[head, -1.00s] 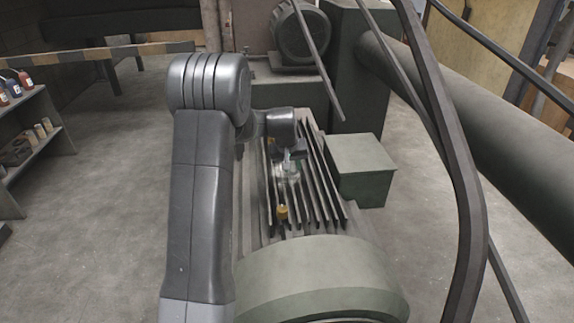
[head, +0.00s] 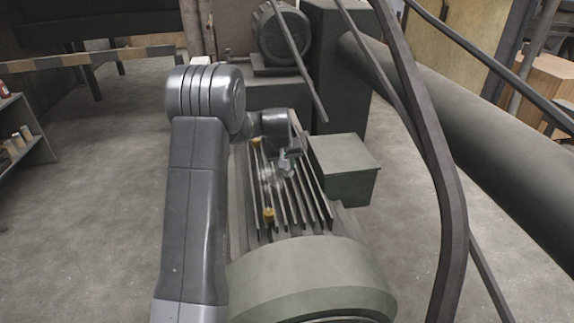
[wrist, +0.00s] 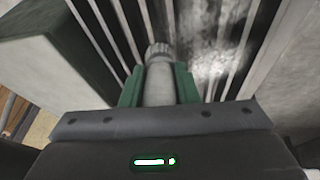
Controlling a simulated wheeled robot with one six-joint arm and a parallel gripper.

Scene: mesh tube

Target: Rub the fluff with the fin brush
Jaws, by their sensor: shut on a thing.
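My gripper (head: 287,158) is over the dark metal fins (head: 290,205) of the motor housing, near their far end. In the wrist view its green-padded fingers (wrist: 159,88) are shut on the grey handle of the fin brush (wrist: 158,84). The brush's ridged tip points at the fins; whether it touches them I cannot tell. The fluff (wrist: 212,66) is a pale, fuzzy patch between and over the fins, to the right of the brush in the wrist view. In the head view the fluff (head: 267,178) shows faintly to the left of the gripper.
A green box (head: 345,165) stands close to the right of the fins. Small yellow-orange pieces sit at the fins' near (head: 268,214) and far (head: 256,141) ends. A rounded green cover (head: 308,275) lies in front. A thick pipe and dark bars run along the right.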

